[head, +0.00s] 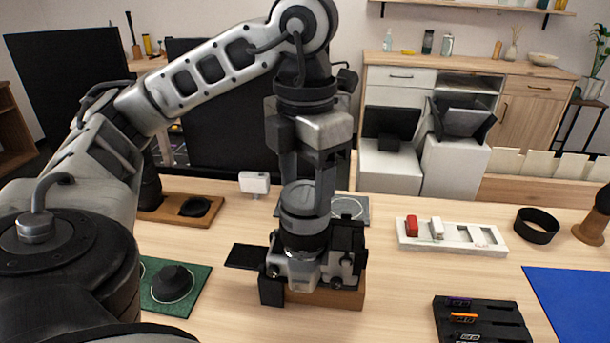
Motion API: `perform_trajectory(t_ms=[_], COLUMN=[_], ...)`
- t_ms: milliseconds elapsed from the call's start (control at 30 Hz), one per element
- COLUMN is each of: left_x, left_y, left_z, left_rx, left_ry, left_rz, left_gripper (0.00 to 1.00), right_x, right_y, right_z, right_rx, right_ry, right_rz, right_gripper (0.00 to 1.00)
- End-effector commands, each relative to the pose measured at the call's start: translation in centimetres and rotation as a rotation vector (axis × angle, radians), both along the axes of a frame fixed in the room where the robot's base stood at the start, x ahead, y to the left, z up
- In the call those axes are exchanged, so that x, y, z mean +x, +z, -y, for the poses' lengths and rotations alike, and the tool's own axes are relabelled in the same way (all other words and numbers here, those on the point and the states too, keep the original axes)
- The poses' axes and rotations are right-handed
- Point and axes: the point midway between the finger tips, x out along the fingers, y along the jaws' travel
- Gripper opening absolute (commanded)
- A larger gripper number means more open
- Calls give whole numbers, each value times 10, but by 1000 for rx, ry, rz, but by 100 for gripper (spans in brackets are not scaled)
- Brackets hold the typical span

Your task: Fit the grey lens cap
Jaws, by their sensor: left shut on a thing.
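My left gripper (304,272) points down at the middle of the table, over a black object (345,240) on a brown wooden block (322,297). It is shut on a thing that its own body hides. I cannot make out a grey lens cap. A grey mat (362,214) behind the gripper carries a pale circle (347,207), partly hidden, with nothing seen on it. A dark round piece (172,283) sits on a green mat (193,298) at left. My right gripper is not in view.
A wooden tray (170,214) with a black disc (197,206), and a small white box (254,183), stand behind. At right are a white rack (465,240), a black ring (537,225), a black slotted tray (490,320) and a blue mat (575,295).

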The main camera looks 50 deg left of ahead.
Motion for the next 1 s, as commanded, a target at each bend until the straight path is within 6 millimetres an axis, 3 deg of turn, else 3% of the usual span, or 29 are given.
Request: perform_trajectory(t_ms=[1000], left_x=[0], left_y=[-7], left_z=[0], left_rx=[0], left_ry=[-1], left_rz=[-3], left_gripper=[28], right_x=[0], right_y=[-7], right_z=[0], right_rx=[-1], right_ry=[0], right_rz=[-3], right_gripper=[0])
